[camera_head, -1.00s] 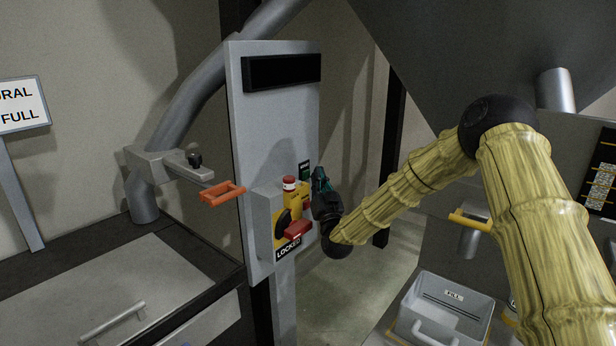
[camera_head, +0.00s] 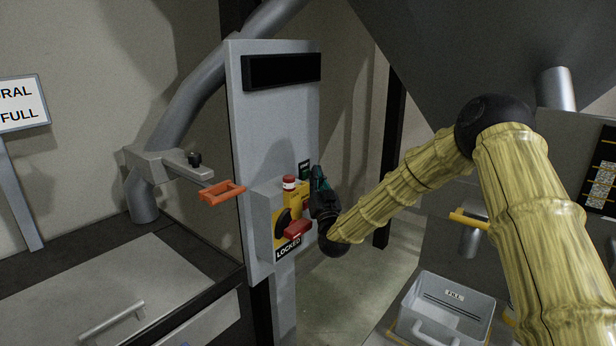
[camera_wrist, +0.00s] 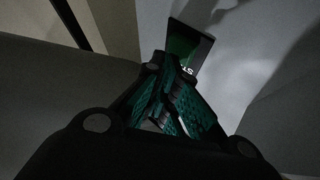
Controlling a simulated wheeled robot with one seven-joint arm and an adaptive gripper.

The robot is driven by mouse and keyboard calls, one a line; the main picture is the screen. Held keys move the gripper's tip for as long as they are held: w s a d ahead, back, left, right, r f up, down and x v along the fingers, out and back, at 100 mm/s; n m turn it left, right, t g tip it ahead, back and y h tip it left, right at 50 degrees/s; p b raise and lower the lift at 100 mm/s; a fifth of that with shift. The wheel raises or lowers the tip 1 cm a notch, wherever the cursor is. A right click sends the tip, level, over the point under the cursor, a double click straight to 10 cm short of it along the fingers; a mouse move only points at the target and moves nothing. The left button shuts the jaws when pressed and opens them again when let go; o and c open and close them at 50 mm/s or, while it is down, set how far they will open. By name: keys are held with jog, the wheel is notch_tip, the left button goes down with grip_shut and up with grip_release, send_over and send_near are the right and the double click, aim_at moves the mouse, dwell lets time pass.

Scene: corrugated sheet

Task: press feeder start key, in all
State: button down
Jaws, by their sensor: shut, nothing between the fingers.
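The feeder start key appears as a dark green plate (camera_wrist: 184,42) with white letters, only "ST" readable, in the wrist view. Its green and black edge (camera_head: 304,169) shows on the grey panel (camera_head: 275,115) in the head view. My gripper (camera_head: 317,172) is shut and empty in front of the panel, just right of the yellow and red control box. In the wrist view my shut fingertips (camera_wrist: 165,62) overlap the lower part of the green plate and hide some of it. I cannot tell whether they touch it.
Beside the key are a yellow unit with a red-topped button (camera_head: 289,182) and a red handle (camera_head: 297,229) above a "LOCKED" label (camera_head: 288,247). An orange handle (camera_head: 222,193) juts out left of the panel. A grey bin (camera_head: 444,306) stands at lower right.

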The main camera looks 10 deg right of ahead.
jog(key=shift+w+a, duration=0.25)
jog(key=shift+w, duration=0.05)
dwell(0.9)
jog(key=shift+b, duration=0.3)
jog(key=shift+s+d, duration=0.5)
jog(key=shift+s, duration=0.15)
jog(key=s+d, duration=0.1)
jog(key=s, duration=0.1)
jog(key=s+d, duration=0.2)
dwell(0.4)
dwell(0.5)
